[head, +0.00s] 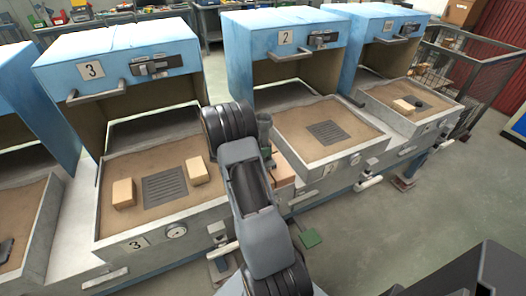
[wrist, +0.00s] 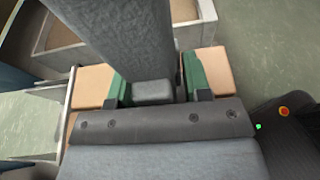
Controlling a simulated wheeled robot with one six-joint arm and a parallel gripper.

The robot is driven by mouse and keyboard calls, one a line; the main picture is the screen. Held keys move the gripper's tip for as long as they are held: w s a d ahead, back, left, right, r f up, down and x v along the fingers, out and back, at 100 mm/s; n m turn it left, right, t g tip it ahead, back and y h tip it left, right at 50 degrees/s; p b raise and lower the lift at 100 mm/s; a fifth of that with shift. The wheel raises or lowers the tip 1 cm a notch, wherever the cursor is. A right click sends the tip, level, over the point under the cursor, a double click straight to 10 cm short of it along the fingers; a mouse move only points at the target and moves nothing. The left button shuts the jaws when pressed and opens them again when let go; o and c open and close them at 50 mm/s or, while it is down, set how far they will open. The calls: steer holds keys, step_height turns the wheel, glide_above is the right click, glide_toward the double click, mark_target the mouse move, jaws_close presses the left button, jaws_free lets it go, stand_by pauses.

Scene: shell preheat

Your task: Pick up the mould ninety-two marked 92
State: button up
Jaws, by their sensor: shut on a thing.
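My gripper (wrist: 153,90) is shut on a grey, rough-surfaced piece, which I take to be the mould (wrist: 120,35). In the wrist view it rises between the green jaw pads and runs out of the top of the picture. Tan blocks show just outside both pads; I cannot tell whether they belong to the jaws. In the head view my arm hides most of the gripper, and a grey-green, cup-like top (head: 264,124) stands just right of the arm. No 92 marking is readable in either view, and I cannot tell whether the mould touches a surface.
Blue furnaces with raised hoods stand in a row. The tray marked 3 (head: 110,217) holds two tan blocks (head: 123,192) beside a dark grate (head: 165,186). The middle tray (head: 315,159) has only a grate. The right tray (head: 381,113) holds a tan block and a dark piece. Open floor lies right.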

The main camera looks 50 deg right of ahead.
steer(key=shift+c, duration=0.7)
steer(key=shift+r, duration=0.1)
